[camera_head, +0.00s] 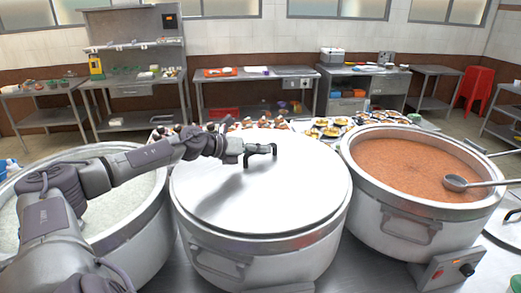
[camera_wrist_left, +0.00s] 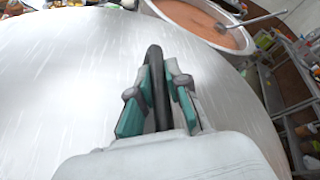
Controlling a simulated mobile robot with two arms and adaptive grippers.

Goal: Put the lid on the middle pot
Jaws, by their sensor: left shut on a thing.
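The middle pot (camera_head: 262,268) is a large metal stockpot in the centre of the head view. The round, shiny metal lid (camera_head: 300,185) lies flat over its mouth, and its edge lines up closely with the pot's rim. I cannot tell whether a thin gap remains at the back. My left gripper (camera_head: 247,151) is shut on the lid's black handle (camera_head: 270,149), near the lid's centre. In the left wrist view the dark handle (camera_wrist_left: 157,88) stands between the teal-padded fingers of my left gripper (camera_wrist_left: 160,95). My right gripper is not in view.
A pot of pale congee (camera_head: 125,205) stands on the left, under my left arm. A pot of orange-brown congee (camera_head: 405,165) with a ladle (camera_head: 456,183) stands close on the right. Small dishes (camera_head: 330,128) sit behind the pots. Side tables (camera_head: 258,75) line the back wall.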

